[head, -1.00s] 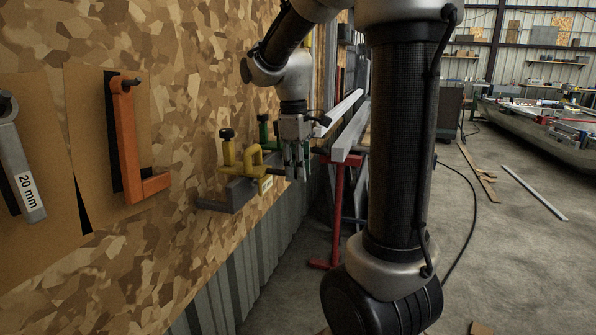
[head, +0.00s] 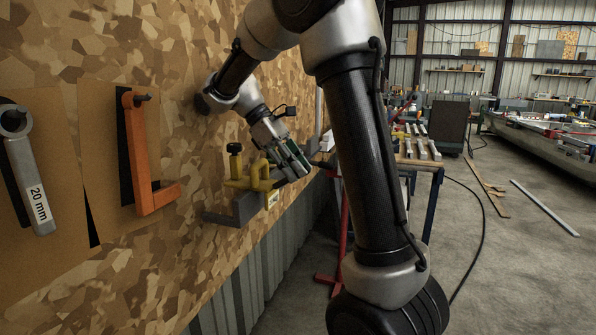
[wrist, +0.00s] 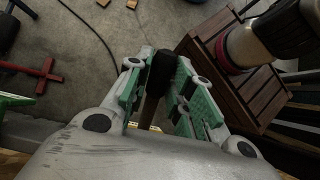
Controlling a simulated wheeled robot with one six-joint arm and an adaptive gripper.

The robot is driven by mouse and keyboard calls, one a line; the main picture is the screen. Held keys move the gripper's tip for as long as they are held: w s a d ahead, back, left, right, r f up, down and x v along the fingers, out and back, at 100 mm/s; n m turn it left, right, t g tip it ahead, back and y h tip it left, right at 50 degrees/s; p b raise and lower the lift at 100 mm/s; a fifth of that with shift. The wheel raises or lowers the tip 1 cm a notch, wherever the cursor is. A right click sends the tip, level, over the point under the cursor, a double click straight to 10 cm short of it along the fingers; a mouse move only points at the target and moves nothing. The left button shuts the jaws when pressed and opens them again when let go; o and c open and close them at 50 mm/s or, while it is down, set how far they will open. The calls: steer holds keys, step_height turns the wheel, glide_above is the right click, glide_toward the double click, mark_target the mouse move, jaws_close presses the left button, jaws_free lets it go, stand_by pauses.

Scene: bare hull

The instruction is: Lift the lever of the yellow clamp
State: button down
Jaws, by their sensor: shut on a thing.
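The yellow clamp (head: 244,184) sits on a grey bracket on the left wall, with a black knob (head: 234,149) upright at its left. My gripper (head: 297,168) is just right of the clamp, tilted with its fingers pointing down and right. In the wrist view my gripper (wrist: 158,85) has its green-padded fingers on both sides of a black-tipped handle (wrist: 161,66). It appears to be the clamp's lever, and the gripper is shut on it. In the head view the lever is hidden by my gripper.
An orange tool (head: 138,150) and a grey wrench marked 20 mm (head: 27,180) hang on the wall at left. A red stand (head: 340,250) is right of the clamp. A work table (head: 425,163) stands behind my arm. Open concrete floor lies at right.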

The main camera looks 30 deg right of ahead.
stand_by(0.5)
steer(key=c, duration=1.2)
jaws_free()
steer(key=shift+c, duration=0.2)
step_height(320, 180, up, 10)
